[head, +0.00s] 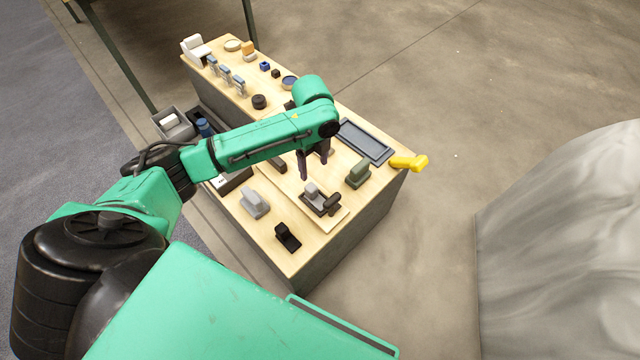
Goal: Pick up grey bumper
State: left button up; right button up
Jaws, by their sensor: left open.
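A light grey block-like piece (254,204), which looks like the grey bumper, rests on the light wooden table top (262,240) at the near left. Similar pieces stand near it, one black (287,237) and one olive green (359,173). My left gripper (314,168) points down, open and empty, above the table to the right of the light grey piece and apart from it. Below its fingers, a dark assembly (331,202) with a small grey part sits on a pale board (337,222). My right gripper is not in view.
A dark tray (365,141) and a yellow object (408,163) are at the right edge. Small parts, a dark puck (259,102) and a white piece (194,47) stand toward the far end. A grey bin (174,125) is at the left. My left arm hides the table's middle.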

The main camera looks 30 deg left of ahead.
pick_arm(q)
jog(key=b, duration=0.1)
send_over(314, 189)
jog(key=f, duration=0.4)
jog(key=shift+s+f, duration=0.15)
jog(key=shift+s, duration=0.2)
jog(key=f, duration=0.3)
jog(key=f+b, duration=0.1)
jog(key=f, duration=0.1)
jog(key=f+b, duration=0.1)
jog(key=f, duration=0.2)
jog(key=shift+w+f, duration=0.25)
jog(key=shift+f, duration=0.1)
jog(key=shift+r, duration=0.1)
grip_shut()
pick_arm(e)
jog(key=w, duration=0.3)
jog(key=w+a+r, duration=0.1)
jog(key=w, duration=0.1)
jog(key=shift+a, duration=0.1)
